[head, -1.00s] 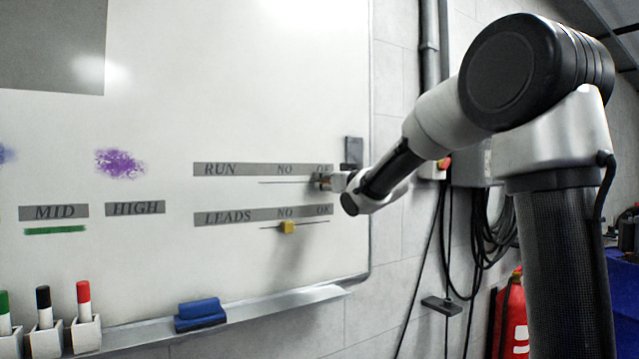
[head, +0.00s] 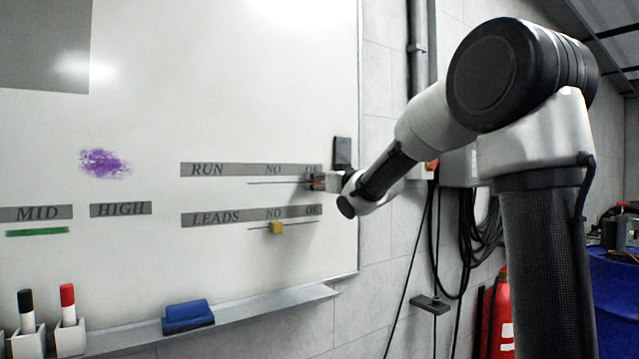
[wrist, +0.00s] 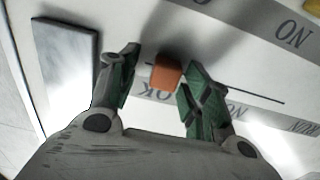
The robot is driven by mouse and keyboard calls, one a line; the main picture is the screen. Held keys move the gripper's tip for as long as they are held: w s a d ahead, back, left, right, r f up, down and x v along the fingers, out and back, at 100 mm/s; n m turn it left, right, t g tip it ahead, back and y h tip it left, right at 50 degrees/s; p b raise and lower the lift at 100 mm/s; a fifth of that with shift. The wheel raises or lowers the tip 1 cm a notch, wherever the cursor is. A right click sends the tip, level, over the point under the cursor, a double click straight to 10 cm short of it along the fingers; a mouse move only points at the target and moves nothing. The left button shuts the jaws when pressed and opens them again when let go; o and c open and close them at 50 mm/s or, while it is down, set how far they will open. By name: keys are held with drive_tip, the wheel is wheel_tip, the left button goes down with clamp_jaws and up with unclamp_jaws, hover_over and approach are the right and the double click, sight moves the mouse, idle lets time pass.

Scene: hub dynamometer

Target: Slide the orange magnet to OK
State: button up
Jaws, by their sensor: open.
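The orange magnet (wrist: 165,72) sits on the whiteboard at the OK end of the RUN row's thin track line. My gripper (wrist: 163,66) is open, with one green-padded finger on each side of the magnet. In the wrist view a small gap shows on both sides, so I cannot see clear contact. The OK label (wrist: 160,92) appears upside down beside the magnet. In the head view my gripper (head: 316,181) is at the right end of the RUN line, mostly covering the magnet.
A yellow magnet (head: 276,227) is on the LEADS line below, under its NO label. A dark block (head: 342,152) is on the board's right edge, close to my gripper. A blue eraser (head: 187,315) and marker holders stand on the tray below.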

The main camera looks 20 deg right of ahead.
drive_tip(key=v, duration=1.1)
drive_tip(key=shift+s, duration=0.25)
drive_tip(key=shift+d, duration=0.1)
